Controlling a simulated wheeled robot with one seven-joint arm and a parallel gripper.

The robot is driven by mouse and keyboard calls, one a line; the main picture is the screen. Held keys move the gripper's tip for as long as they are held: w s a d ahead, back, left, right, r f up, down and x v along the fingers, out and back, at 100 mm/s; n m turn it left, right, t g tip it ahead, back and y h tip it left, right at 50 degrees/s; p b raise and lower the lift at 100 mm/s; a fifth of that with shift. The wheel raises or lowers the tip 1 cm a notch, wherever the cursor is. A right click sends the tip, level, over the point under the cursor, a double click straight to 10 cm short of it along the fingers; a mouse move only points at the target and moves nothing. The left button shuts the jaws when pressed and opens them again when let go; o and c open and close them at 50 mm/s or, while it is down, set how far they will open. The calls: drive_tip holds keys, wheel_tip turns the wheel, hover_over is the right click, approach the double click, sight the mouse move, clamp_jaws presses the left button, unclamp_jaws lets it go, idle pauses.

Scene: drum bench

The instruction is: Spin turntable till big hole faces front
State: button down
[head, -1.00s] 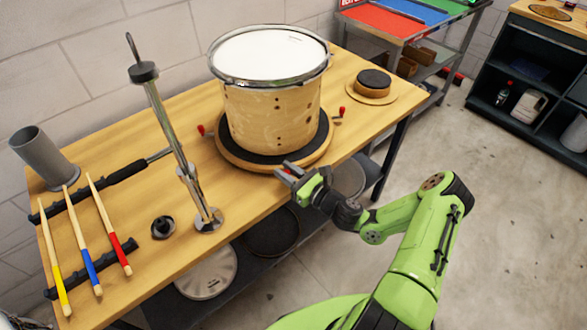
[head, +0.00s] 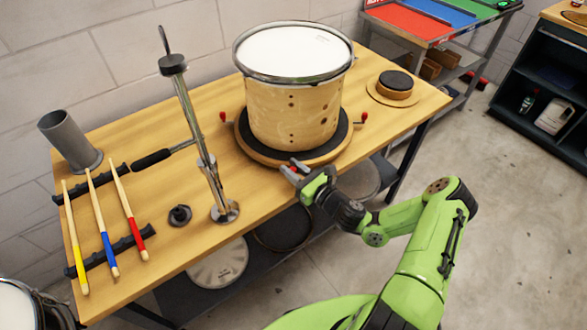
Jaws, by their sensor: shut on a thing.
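The drum (head: 270,112), a wooden shell with a white head and metal hoop, stands upright on the round turntable (head: 248,150), which has a black top and a wooden rim. Several small dark holes run down the drum's near side; I cannot tell which is the big one. Red-tipped pegs stick out of the turntable at left (head: 222,117) and right (head: 364,118). My gripper (head: 292,170) is at the turntable's near edge, shut on a red-tipped peg there, which is mostly hidden by the jaws.
A chrome stand (head: 210,178) rises left of the turntable. Drumsticks (head: 103,225) lie on black racks, with a grey cup (head: 68,142) behind. A small round black-topped block (head: 396,83) sits at right. Between it and the turntable, the bench is clear.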

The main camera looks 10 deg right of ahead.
drive_tip(key=c, duration=1)
unclamp_jaws()
drive_tip(key=shift+c, duration=0.2)
drive_tip(key=p+v, duration=0.1)
drive_tip(key=v, duration=1.4)
drive_tip(key=shift+s+d, duration=0.15)
drive_tip(key=shift+s, duration=0.2)
